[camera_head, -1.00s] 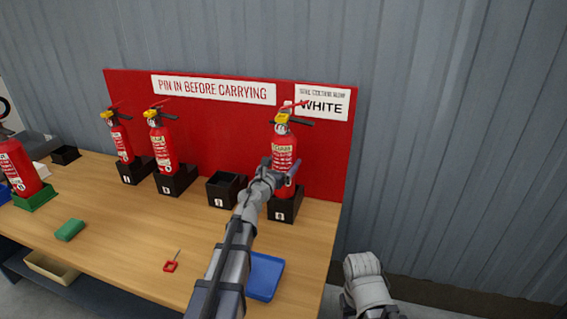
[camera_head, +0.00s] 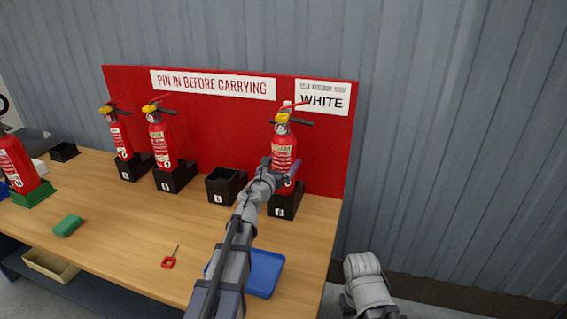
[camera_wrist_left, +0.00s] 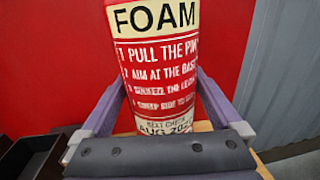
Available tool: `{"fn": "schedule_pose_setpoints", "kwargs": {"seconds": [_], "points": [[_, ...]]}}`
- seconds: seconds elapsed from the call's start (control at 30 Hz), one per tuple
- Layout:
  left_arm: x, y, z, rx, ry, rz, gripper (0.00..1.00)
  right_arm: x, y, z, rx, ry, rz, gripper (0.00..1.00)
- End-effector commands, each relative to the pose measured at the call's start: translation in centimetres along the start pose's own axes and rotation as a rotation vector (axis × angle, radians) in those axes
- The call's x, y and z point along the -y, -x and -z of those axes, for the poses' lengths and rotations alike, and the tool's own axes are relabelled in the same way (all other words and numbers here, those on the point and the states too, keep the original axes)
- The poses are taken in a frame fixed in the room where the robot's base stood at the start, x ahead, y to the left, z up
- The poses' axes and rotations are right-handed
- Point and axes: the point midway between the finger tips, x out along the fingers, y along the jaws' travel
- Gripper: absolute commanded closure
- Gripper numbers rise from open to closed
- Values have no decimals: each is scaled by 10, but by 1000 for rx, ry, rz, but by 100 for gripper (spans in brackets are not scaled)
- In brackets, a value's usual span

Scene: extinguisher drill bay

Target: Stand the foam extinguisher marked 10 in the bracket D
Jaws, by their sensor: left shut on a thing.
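A red extinguisher with a cream label reading FOAM (camera_wrist_left: 155,17) fills the left wrist view between my finger pads. The bracket's white tag is too small to read surely. The number 10 is not visible. My right gripper is not in view.
Two more extinguishers stand in black brackets (camera_head: 174,178) at left, with an empty bracket (camera_head: 225,186) between. Another extinguisher (camera_head: 15,162) stands in a green holder (camera_head: 33,195). A blue tray (camera_head: 263,272), red pin (camera_head: 169,262) and green block (camera_head: 68,226) lie on the wooden bench.

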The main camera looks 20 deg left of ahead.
Motion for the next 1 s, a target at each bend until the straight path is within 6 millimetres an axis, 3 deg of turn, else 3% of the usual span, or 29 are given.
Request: {"fn": "schedule_pose_setpoints", "kwargs": {"seconds": [1.0], "points": [[0,0,8,1,3,0,100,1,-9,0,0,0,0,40]]}}
